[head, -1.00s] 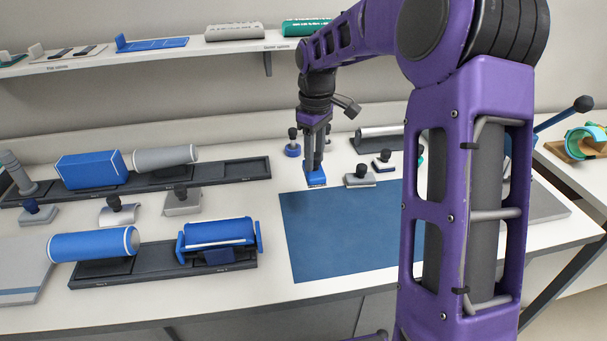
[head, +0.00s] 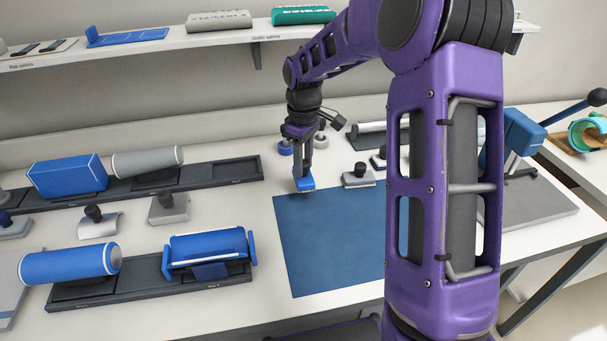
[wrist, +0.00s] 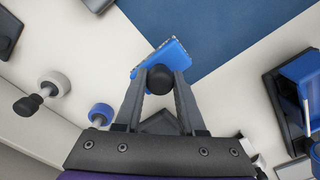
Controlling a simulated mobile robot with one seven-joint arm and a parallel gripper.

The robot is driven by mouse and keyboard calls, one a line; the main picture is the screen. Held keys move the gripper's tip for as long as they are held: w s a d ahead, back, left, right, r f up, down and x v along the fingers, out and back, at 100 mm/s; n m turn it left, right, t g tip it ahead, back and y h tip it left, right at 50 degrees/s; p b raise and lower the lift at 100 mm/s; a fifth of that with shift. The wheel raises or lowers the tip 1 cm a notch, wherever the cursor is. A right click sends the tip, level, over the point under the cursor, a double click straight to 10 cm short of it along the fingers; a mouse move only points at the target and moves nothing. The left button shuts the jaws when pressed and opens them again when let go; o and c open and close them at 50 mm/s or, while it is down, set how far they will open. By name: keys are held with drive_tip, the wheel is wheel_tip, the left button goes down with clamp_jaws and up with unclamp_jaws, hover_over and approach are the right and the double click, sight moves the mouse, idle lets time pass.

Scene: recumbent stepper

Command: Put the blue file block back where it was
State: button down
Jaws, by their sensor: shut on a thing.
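The blue file block (head: 305,184) is in my gripper (head: 302,174), at the back left edge of the dark blue mat (head: 335,240). In the wrist view, the block (wrist: 178,53) shows beyond its round dark knob (wrist: 160,79), and my gripper's fingers (wrist: 160,85) are shut on that knob. The block overlaps the mat's corner in this view. I cannot tell whether it touches the table or is held just above it.
A grey knobbed block (head: 358,176) stands right of the held block. A blue round knobbed piece (head: 285,147) stands behind it. Dark racks with blue and grey rollers (head: 68,176) fill the left. A grey plate (head: 530,200) lies right. The mat is mostly bare.

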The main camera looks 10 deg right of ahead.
drive_tip(key=shift+f, duration=1.65)
drive_tip(key=shift+f, duration=0.1)
drive_tip(key=c, duration=0.5)
unclamp_jaws()
wheel_tip(320, 180, up, 12)
drive_tip(key=shift+r+p, duration=0.15)
drive_tip(key=shift+p, duration=0.5)
